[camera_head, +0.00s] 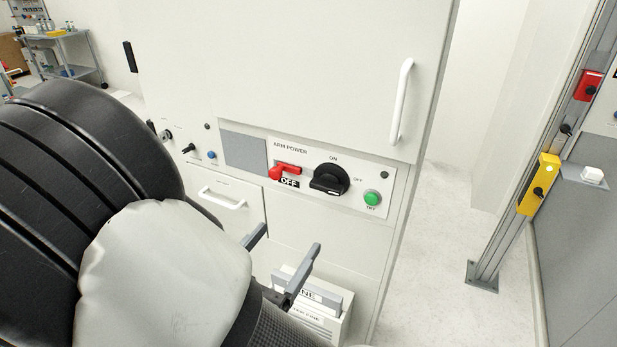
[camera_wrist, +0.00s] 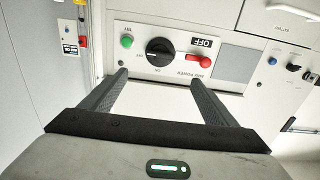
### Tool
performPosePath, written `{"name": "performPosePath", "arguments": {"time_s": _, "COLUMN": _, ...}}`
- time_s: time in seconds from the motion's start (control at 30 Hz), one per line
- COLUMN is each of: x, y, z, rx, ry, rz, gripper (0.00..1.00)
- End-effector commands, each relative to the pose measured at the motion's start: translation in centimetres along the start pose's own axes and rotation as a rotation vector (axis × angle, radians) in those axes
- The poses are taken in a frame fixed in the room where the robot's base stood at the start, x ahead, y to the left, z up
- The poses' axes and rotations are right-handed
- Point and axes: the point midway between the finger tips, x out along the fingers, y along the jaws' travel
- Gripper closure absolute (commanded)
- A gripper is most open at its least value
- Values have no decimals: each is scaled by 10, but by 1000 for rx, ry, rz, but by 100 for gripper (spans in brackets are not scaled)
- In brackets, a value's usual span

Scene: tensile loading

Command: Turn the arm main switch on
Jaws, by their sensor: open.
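The panel (camera_head: 262,190) on the white cabinet is marked ARM POWER. It carries a black rotary knob (camera_head: 330,179) with ON above it and OFF to its right. Left of the knob is a red lever (camera_head: 285,171) with an OFF plate (camera_head: 290,183) just below. In the wrist view the panel appears upside down, with the black knob (camera_wrist: 159,50) between the fingers' lines and the red lever (camera_wrist: 199,61) to its right. My gripper (camera_head: 286,243) is open and empty, in front of and below the panel. It touches neither control. The knob's exact pointer setting is hard to read.
A green button (camera_head: 372,197) sits right of the knob. A white vertical handle (camera_head: 401,102) sticks out above the panel, and a drawer handle (camera_head: 222,198) lies lower left. A labelled box (camera_head: 318,318) stands below my gripper. Open floor lies to the right, before a metal post (camera_head: 545,165).

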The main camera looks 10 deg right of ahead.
Motion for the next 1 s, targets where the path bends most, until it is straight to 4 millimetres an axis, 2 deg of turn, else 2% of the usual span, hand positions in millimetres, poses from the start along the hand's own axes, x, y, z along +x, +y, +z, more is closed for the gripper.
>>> {"name": "performPosePath", "arguments": {"time_s": 0.17, "x": 22, "y": 2, "z": -1, "rx": 0, "ry": 4, "rz": 6, "gripper": 19}}
{"name": "performPosePath", "arguments": {"time_s": 0.7, "x": 137, "y": 2, "z": -1, "rx": 2, "ry": 2, "rz": 5, "gripper": 19}}
{"name": "performPosePath", "arguments": {"time_s": 0.8, "x": 153, "y": 2, "z": -1, "rx": 2, "ry": 1, "rz": 5, "gripper": 19}}
{"name": "performPosePath", "arguments": {"time_s": 1.0, "x": 170, "y": 1, "z": -1, "rx": 1, "ry": 0, "rz": 2, "gripper": 19}}
